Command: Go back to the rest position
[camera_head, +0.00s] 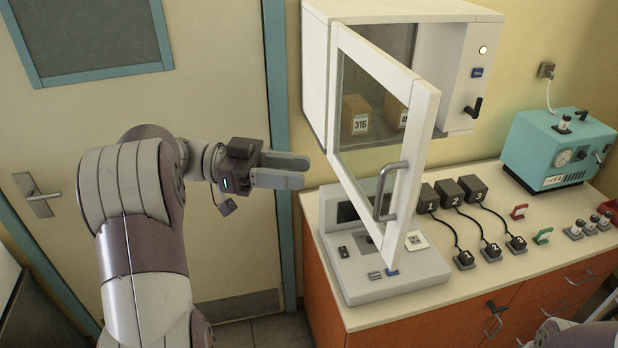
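My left gripper (305,172) is held in the air left of the incubator, in front of the room door. Its two fingers show side by side with nothing between them, and it is clear of the incubator door. The white incubator (318,75) hangs on the wall at upper middle. Its glazed door (420,135) stands open toward me, with a grey handle (388,192) on its frame. Through the glass, cardboard boxes (356,117) show inside, one marked 316. Of my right arm only a link shows at the lower right; its gripper is out of view.
An orange cabinet with a pale counter (470,290) stands below the incubator. On it are a grey-white device (385,285), black numbered blocks with cables (473,188), small vials (575,228) and a teal machine (545,150). A room door (225,95) is at left.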

